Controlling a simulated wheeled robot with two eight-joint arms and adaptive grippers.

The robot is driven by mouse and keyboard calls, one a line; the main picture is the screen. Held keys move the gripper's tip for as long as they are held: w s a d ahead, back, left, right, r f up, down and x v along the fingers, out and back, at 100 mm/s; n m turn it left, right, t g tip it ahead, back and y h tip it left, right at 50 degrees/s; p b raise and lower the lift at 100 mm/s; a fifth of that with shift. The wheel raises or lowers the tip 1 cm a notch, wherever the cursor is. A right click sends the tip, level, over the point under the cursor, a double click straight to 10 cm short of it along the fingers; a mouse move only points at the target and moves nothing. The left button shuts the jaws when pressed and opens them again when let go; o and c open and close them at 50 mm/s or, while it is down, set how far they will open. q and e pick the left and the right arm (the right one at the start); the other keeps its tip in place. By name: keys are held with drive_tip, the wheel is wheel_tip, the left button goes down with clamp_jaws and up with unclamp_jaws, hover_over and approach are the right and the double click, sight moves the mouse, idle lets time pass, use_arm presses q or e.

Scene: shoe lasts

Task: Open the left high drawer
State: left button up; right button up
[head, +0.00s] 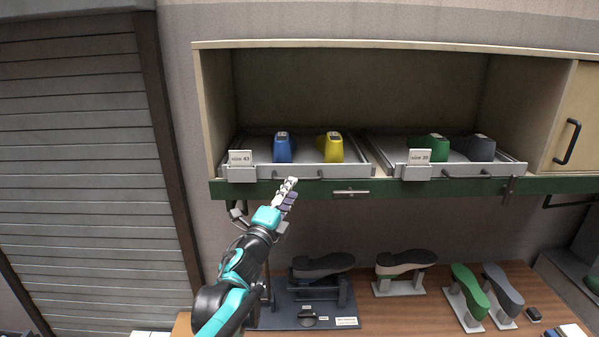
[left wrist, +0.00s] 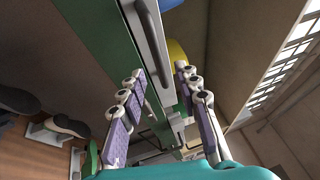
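The left high drawer (head: 270,172) is a shallow grey tray in the wall cabinet, with a size label at its left front. It holds a blue last (head: 282,147) and a yellow last (head: 330,147). Its dark bar handle (head: 306,175) is on the front; a handle also shows at the top of the left wrist view (left wrist: 149,22). My left gripper (head: 289,184) is just below and in front of this handle. In the left wrist view its fingers (left wrist: 160,73) are apart with nothing held between them. Contact with the handle cannot be told. My right gripper is not in view.
A second drawer (head: 450,171) with green and dark lasts is to the right. A green rail (head: 400,188) runs under both drawers. A wooden table (head: 400,315) with soles on stands is below. A cabinet door (head: 580,120) is at far right.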

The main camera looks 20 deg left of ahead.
use_arm(q)
drive_tip(key=p+x, duration=0.1)
drive_tip(key=x, duration=0.5)
drive_tip(key=shift+w+a, duration=0.1)
clamp_jaws()
